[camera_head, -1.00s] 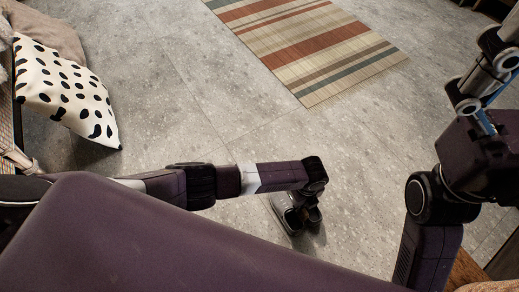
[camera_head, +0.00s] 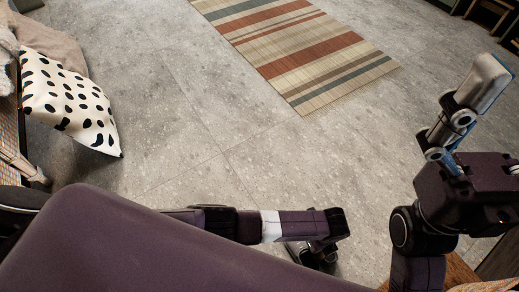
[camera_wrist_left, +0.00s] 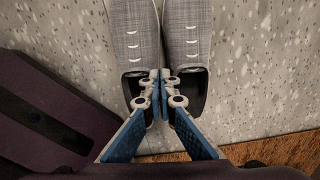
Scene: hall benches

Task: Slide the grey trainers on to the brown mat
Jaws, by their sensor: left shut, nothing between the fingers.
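Two grey fabric trainers, the left one (camera_wrist_left: 135,38) and the right one (camera_wrist_left: 187,38), stand side by side on the floor in the left wrist view, with dark openings toward me. My left gripper (camera_wrist_left: 160,76) is shut and empty, its tips in front of or between the two heels; I cannot tell whether they touch. In the head view my left gripper (camera_head: 318,256) is mostly hidden under its arm, and the trainers cannot be made out. A striped mat (camera_head: 295,50) in tan, rust and green lies farther off. My right gripper (camera_head: 468,105) points up, seen side-on.
Grey stone floor (camera_head: 200,110) is clear between my left arm and the mat. A black-spotted white cushion (camera_head: 70,100) is at the left. A wooden edge (camera_wrist_left: 275,150) runs along the bottom right of the left wrist view. Dark furniture (camera_head: 490,15) stands at top right.

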